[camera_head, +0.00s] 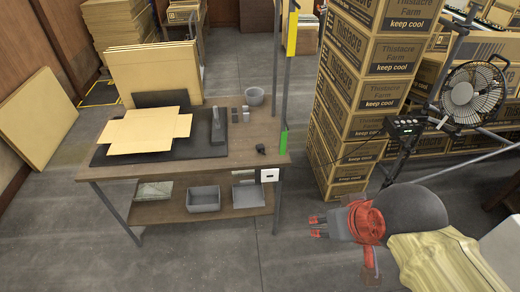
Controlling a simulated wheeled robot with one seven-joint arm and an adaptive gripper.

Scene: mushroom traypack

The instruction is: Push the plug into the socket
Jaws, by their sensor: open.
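A small black plug (261,149) lies on the wooden table top near its front right corner. A white socket box (269,175) with a dark slot sits on the table's front edge at the right, just below the plug. My gripper (316,227) is open and empty, with red fingertips pointing left. It is to the right of the table and lower in the picture than the socket, apart from both plug and socket. The plug's prongs are too small to make out.
The table (235,158) holds a flat cardboard blank (150,130) and a grey cup (255,96). An upright post (284,100) rises at its right edge. Stacked boxes (350,115) and a fan (473,92) stand right. Floor before the table is clear.

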